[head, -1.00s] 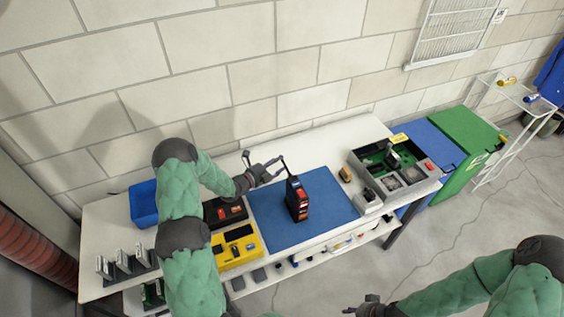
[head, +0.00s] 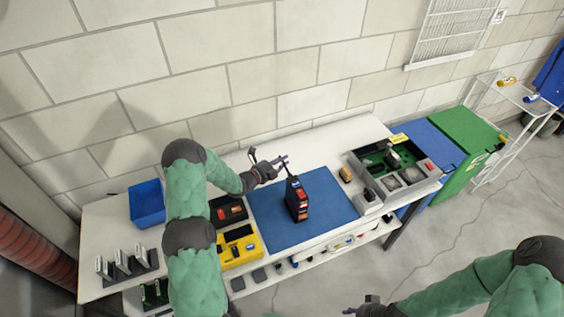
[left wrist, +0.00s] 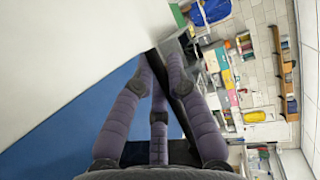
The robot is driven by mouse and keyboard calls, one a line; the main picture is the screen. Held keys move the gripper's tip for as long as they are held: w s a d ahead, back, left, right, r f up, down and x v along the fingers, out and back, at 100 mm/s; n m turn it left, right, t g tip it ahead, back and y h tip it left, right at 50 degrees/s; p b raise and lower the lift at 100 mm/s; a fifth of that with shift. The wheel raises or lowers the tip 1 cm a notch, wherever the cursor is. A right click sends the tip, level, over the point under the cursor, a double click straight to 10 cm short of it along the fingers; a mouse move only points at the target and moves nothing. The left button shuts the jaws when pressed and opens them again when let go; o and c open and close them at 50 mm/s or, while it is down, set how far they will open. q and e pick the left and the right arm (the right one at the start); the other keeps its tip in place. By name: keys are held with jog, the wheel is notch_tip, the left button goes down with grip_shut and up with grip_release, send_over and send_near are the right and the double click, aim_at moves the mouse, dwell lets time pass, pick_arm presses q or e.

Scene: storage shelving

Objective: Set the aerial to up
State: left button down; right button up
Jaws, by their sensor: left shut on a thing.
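A black handheld radio (head: 297,200) with red and orange parts stands on a blue mat (head: 330,203) on the white bench. Its thin black aerial (head: 288,171) rises from the top and leans slightly left in the head view. My left gripper (head: 283,161) reaches in from the left and is shut on the aerial near its upper end. In the left wrist view the dark aerial (left wrist: 176,78) runs between the fingers, which partly hide it. My right gripper (head: 362,309) is at the bottom edge, away from the bench, and its jaws are unclear.
A grey compartment box (head: 368,193) stands right of the mat. A yellow case (head: 240,262), a dark case (head: 214,222) and a blue bin (head: 146,203) lie to the left. Blue and green cabinets (head: 470,150) stand beyond the bench. The mat around the radio is clear.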

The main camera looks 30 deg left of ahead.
aim_at(283, 162)
pick_arm(q)
jog(key=shift+b, duration=0.75)
jog(key=r+m+b, duration=0.1)
jog(key=b, duration=0.2)
jog(key=r+m+t+b, duration=0.1)
jog(key=m+b, duration=0.1)
jog(key=b, duration=0.2)
jog(key=r+m+t+b, duration=0.1)
jog(key=m+b, duration=0.1)
jog(key=b, duration=0.2)
jog(key=shift+s+d+r, duration=0.25)
jog(key=shift+s+d, duration=0.1)
jog(key=shift+d, duration=0.05)
jog(key=shift+s+d+r+m+t+h+b, duration=0.15)
jog(key=shift+r+m+t+h+b, duration=0.25)
jog(key=shift+b, duration=0.7)
jog(key=shift+r, duration=0.1)
jog(key=c, duration=1.2)
grip_release()
jog(key=shift+r+y, duration=0.1)
jog(key=shift+y, duration=0.2)
